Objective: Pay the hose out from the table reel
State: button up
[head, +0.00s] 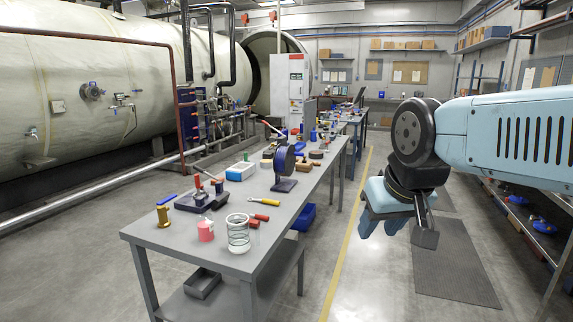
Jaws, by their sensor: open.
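A small dark blue reel (285,163) stands upright on a stand with a flat base, at the right-hand side of the grey table (190,262). I cannot make out a loose hose end at this size. My gripper (396,226) hangs to the right of the table, over the floor, well apart from the reel. It is open and points down, with nothing seen in it.
A glass jar (238,233), a pink bottle (205,230) and a brass spool (163,217) stand at the table's near end.

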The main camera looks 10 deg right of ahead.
aim_at(290, 161)
jog(key=k, duration=1.3)
jog(key=z, duration=0.3)
jog(key=i, duration=0.8)
jog(key=z, duration=0.5)
jog(key=i, duration=1.1)
jog(key=u, duration=0.5)
jog(key=i, duration=0.6)
jog(key=u, duration=0.4)
jog(key=k, duration=0.9)
jog(key=u, duration=0.2)
jog(key=i, duration=0.35)
